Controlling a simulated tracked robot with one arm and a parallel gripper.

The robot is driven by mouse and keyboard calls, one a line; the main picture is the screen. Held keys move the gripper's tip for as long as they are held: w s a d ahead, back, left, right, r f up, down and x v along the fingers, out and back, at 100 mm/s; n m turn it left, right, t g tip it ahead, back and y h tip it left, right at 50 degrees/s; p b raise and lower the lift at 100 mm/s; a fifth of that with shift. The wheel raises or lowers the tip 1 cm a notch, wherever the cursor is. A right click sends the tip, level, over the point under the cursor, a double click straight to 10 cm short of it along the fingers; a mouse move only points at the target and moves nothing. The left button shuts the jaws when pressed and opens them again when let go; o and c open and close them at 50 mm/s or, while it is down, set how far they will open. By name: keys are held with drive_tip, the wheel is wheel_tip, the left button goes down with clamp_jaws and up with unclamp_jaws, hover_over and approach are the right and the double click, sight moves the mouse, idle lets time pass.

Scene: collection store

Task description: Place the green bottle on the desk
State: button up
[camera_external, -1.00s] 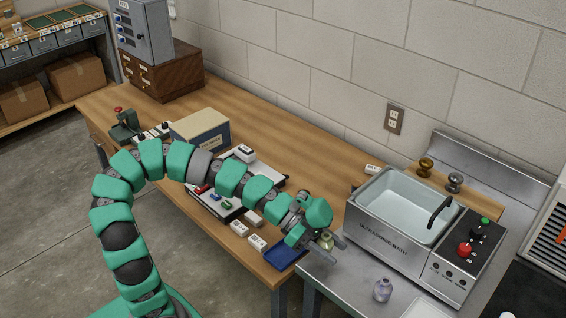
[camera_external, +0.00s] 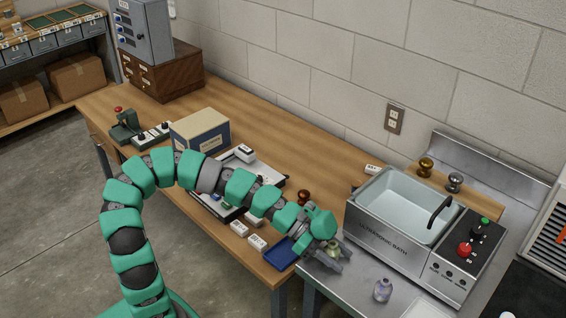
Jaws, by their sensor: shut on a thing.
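My gripper (camera_external: 334,264) is shut on the small green bottle (camera_external: 333,250), at the front left of the ultrasonic bath. The bottle is partly hidden by the fingers. It shows over the left end of the metal counter; I cannot tell whether it touches the surface. The wooden desk (camera_external: 290,142) runs from the left to the counter, and my arm crosses above its front part.
The ultrasonic bath (camera_external: 382,243) stands right of the gripper. A blue tray (camera_external: 281,256), a dark red knob-like item (camera_external: 303,197) and a box (camera_external: 200,131) occupy the desk. Its back strip is clear.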

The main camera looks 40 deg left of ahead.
drive_tip(key=o, duration=1)
drive_tip(key=shift+r+p, duration=0.1)
drive_tip(key=shift+p, duration=0.45)
drive_tip(key=p+v, duration=0.2)
drive_tip(key=v, duration=1.1)
drive_tip(key=shift+s+a, duration=0.2)
drive_tip(key=shift+a, duration=0.2)
